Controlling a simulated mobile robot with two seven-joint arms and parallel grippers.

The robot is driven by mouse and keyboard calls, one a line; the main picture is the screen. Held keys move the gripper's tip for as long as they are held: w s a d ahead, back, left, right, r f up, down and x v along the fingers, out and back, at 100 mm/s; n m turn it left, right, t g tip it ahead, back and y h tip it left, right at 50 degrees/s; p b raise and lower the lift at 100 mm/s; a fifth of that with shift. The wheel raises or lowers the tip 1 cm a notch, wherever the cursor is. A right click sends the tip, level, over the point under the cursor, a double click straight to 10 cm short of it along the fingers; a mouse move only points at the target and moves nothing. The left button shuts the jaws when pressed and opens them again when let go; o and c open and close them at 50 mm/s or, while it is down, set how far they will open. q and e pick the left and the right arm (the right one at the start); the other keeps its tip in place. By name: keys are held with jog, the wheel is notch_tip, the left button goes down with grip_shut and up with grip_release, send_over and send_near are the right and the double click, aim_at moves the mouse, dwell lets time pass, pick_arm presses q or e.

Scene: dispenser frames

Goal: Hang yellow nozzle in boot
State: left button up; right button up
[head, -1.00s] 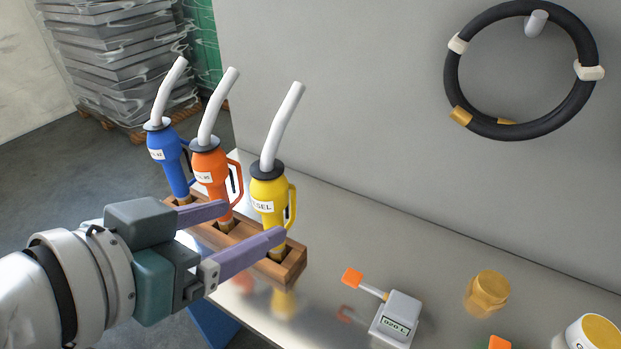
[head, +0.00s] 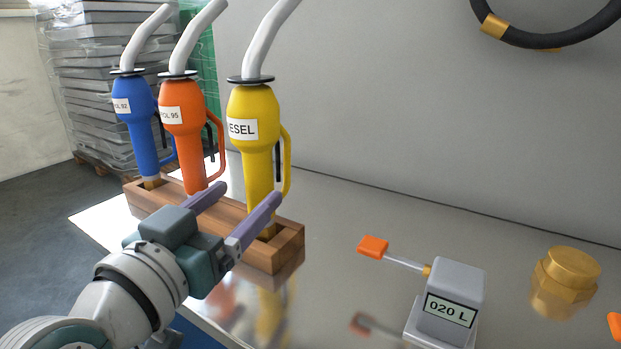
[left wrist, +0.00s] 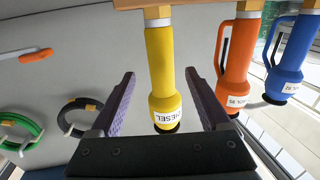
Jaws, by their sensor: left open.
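The yellow nozzle (head: 256,125), labelled as diesel, stands upright in the right end of a wooden holder (head: 275,256), spout up, with its handle on the right. In the left wrist view the yellow nozzle (left wrist: 160,65) lies between the two fingers, with a gap on each side. My left gripper (head: 240,208) is open, its purple fingers at the lower part of the yellow nozzle; it also shows in the left wrist view (left wrist: 163,105). My right gripper is out of view.
An orange nozzle (head: 184,120) and a blue nozzle (head: 134,120) stand close by in the same holder. A grey meter box reading 020 L (head: 452,298) with an orange-tipped lever and a brass hex fitting (head: 568,272) are on the metal counter to the right. A black hose (head: 555,38) hangs on the wall.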

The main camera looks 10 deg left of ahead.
aim_at(252, 180)
pick_arm(q)
jog(key=w, duration=0.4)
jog(key=w+b, duration=0.1)
jog(key=w, duration=0.1)
jog(key=shift+d+r, duration=0.3)
jog(key=shift+d, duration=0.05)
jog(key=shift+s, duration=0.1)
grip_shut()
dwell(0.6)
jog(key=shift+r, duration=0.2)
dwell(0.3)
